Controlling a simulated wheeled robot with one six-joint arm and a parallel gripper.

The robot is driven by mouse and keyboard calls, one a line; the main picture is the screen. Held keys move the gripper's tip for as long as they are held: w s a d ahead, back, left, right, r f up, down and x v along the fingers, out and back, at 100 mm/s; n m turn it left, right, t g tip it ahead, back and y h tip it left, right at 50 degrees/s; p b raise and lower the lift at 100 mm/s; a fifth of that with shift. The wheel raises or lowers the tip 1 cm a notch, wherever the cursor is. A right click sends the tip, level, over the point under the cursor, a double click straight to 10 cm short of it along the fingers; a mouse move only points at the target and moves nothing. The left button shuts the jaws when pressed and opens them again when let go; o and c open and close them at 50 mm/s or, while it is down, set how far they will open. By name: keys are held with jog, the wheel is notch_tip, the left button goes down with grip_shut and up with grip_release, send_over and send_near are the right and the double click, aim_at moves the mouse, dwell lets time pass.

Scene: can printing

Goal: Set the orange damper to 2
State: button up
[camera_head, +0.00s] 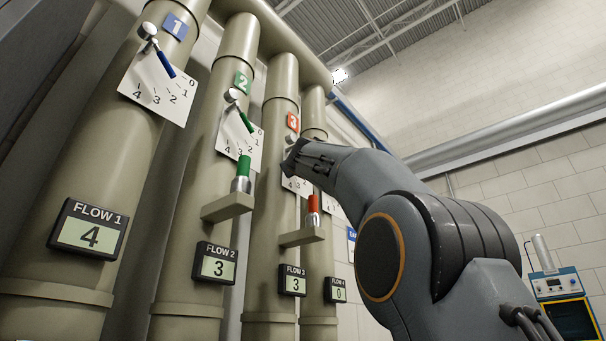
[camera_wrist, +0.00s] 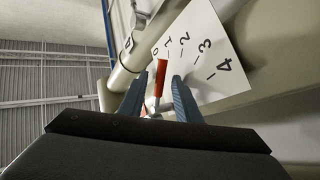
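The orange damper's handle (camera_wrist: 161,78) shows in the wrist view, in front of its white dial plate (camera_wrist: 218,88) marked 0 to 4. The handle's tip appears near the 0 and 1 marks, but the viewing angle makes the exact setting unclear. My gripper (camera_wrist: 158,82) is open, with one finger on each side of the handle and a gap visible. In the head view my gripper (camera_head: 291,160) is at the dial under the orange 3 label (camera_head: 293,122), hiding the handle and much of the dial. The FLOW 3 display (camera_head: 292,281) reads 3.
The blue damper handle (camera_head: 165,64) and green damper handle (camera_head: 245,122) are on pipes to the left. Brackets hold a green cylinder (camera_head: 243,166) and a red cylinder (camera_head: 313,204) below the dials. The FLOW 4 display (camera_head: 338,290) reads 0.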

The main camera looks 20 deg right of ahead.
jog(key=b+v, duration=0.6)
jog(key=v, duration=0.1)
jog(key=shift+s, duration=0.25)
jog(key=shift+a+f, duration=0.1)
jog(key=shift+f, duration=0.05)
dwell(0.4)
